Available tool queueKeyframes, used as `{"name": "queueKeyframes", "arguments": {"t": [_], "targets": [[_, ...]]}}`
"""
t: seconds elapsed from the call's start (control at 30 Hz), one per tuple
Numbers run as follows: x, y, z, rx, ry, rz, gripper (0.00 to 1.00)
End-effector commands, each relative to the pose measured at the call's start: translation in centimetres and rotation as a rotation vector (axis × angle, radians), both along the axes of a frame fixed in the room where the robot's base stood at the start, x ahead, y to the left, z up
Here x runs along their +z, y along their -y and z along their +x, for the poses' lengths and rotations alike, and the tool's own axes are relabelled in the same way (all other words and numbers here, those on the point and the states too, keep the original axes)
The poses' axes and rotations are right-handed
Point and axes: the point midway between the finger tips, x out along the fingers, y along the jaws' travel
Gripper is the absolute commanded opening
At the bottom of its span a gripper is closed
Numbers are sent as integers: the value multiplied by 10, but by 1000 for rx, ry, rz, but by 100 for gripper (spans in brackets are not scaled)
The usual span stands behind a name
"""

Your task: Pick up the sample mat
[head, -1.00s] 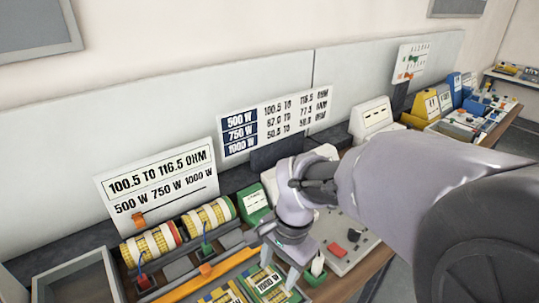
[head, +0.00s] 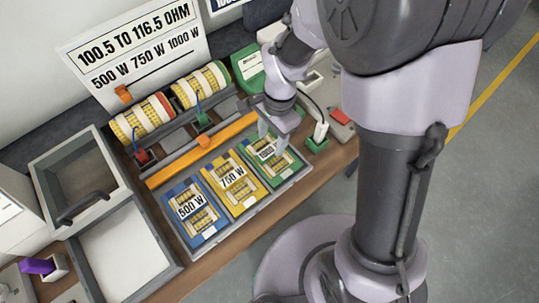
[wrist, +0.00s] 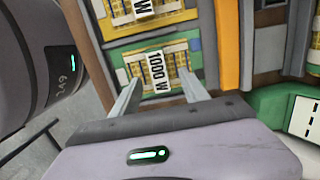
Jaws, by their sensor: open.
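Three mats with yellow mesh pieces lie side by side in a grey-rimmed tray (head: 238,213). The left one is a blue mat (head: 204,234), the middle a yellow mat (head: 247,202) labelled 750 W, the right a green mat (head: 279,176). In the wrist view the green mat (wrist: 118,57) carries a 1000 W label. Which one is the sample mat is not marked. My gripper (head: 270,138) is open over the green mat and partly hides it. In the wrist view my gripper's (wrist: 161,92) fingers stand either side of the 1000 W label, with nothing held.
An orange bar (head: 200,148) runs behind the mats. Two mesh rolls (head: 143,117) stand behind it. A green box (head: 247,66) and a white-and-green connector (head: 318,138) are near my gripper.

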Motion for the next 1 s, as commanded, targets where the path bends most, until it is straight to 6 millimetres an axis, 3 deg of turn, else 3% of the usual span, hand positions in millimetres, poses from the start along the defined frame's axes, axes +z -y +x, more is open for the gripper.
{"name": "queueKeyframes", "arguments": {"t": [0.1,0.2,0.4,0.67,1.0], "targets": [[-28,-2,-6,-1,-3,0,53],[-44,-4,-7,-1,-3,-1,53],[-43,-4,-7,-1,0,0,53],[-42,-4,-6,-1,0,0,2],[-41,-4,-6,0,0,0,0]]}}
